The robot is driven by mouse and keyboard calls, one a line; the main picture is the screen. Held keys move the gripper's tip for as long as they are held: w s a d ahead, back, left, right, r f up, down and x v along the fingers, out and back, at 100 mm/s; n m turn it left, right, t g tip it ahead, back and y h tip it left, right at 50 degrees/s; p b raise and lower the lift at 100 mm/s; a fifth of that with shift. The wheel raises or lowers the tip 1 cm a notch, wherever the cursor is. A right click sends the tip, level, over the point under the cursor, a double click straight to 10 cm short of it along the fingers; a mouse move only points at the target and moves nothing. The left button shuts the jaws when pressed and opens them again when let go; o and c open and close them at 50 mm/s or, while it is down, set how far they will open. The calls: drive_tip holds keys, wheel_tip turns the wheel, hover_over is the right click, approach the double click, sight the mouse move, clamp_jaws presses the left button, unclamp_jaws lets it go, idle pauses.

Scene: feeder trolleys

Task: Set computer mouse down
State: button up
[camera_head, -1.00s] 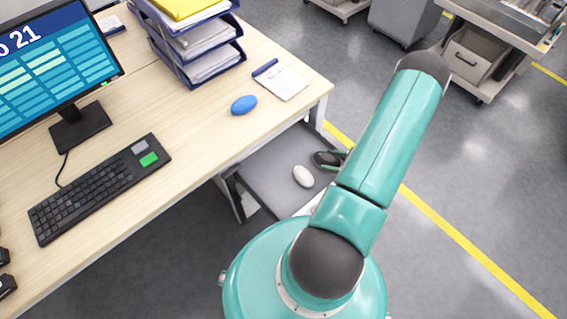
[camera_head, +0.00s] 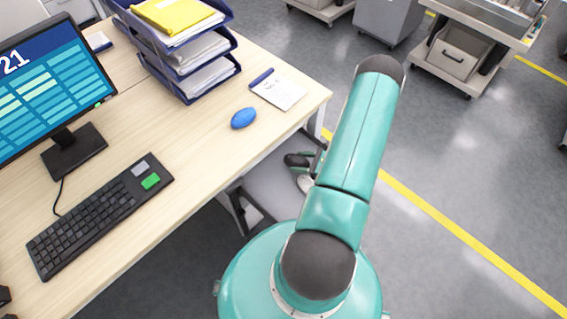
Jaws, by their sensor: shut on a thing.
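My gripper (camera_head: 297,160) is only partly visible as a dark end beside my arm link, low past the desk's right end; its fingertips cannot be made out. It is shut on the computer mouse. A pale rounded thing (camera_head: 305,184), likely the mouse, shows just below the dark end and is partly covered by my arm. A grey flat surface (camera_head: 268,178) lies beneath, lower than the desk top. Whether the pale thing touches this surface cannot be told.
The wooden desk (camera_head: 200,150) holds a black keyboard (camera_head: 95,215), a monitor (camera_head: 50,85), stacked paper trays (camera_head: 185,60), a blue oval object (camera_head: 243,118) and a notepad (camera_head: 279,90). Trolleys (camera_head: 465,50) stand at the back right. The floor to the right is open.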

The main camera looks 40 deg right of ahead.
sight(309, 165)
drive_tip(key=x, duration=0.4)
drive_tip(key=shift+s+f, duration=0.1)
drive_tip(key=shift+f, duration=0.05)
drive_tip(key=x, duration=0.4)
drive_tip(key=shift+s+f, duration=0.15)
drive_tip(key=shift+f, duration=0.25)
drive_tip(key=o, duration=1)
drive_tip(key=shift+f, duration=0.1)
drive_tip(key=shift+s+d+r, duration=0.25)
drive_tip(key=shift+s+r, duration=0.05)
drive_tip(key=v, duration=1.1)
drive_tip(key=shift+s, duration=0.2)
